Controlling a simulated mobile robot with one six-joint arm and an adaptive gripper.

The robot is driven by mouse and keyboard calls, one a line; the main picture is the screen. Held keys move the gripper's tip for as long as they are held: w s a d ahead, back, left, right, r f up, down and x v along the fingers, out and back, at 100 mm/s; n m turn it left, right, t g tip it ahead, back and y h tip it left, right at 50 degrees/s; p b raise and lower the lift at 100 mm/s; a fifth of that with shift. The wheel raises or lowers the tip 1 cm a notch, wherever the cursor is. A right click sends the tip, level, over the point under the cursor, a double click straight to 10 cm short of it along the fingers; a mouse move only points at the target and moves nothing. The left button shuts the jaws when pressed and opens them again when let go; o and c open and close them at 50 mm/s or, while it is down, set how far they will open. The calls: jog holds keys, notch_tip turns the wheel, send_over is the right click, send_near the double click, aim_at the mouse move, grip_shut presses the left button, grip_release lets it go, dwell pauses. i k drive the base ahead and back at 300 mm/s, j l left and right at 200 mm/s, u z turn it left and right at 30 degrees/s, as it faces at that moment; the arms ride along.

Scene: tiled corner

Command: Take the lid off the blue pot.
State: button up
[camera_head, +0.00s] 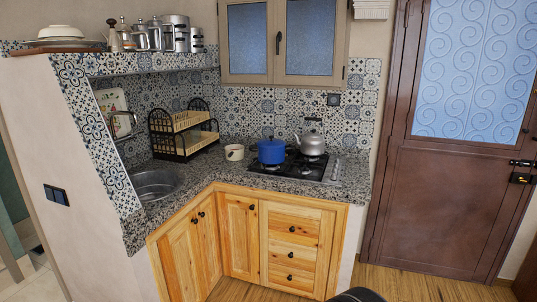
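The blue pot (271,155) stands upright on the black gas hob (292,168) in the corner counter. Its blue lid (271,143) appears to sit on top of the pot, with a small knob in the middle. At this size the seam between lid and pot is hard to make out. My gripper is not in view.
A silver kettle (312,143) stands close to the pot's right. A small cream pot (234,152) is to its left, with a black dish rack (184,132) and a sink (155,183) farther left. Wooden cabinets (238,234) are below. A brown door (440,190) is at right.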

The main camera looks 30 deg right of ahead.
aim_at(271, 142)
jog(key=i+l, duration=0.15)
jog(key=i, duration=0.3)
jog(key=i+l+z, duration=0.1)
jog(key=i, duration=0.3)
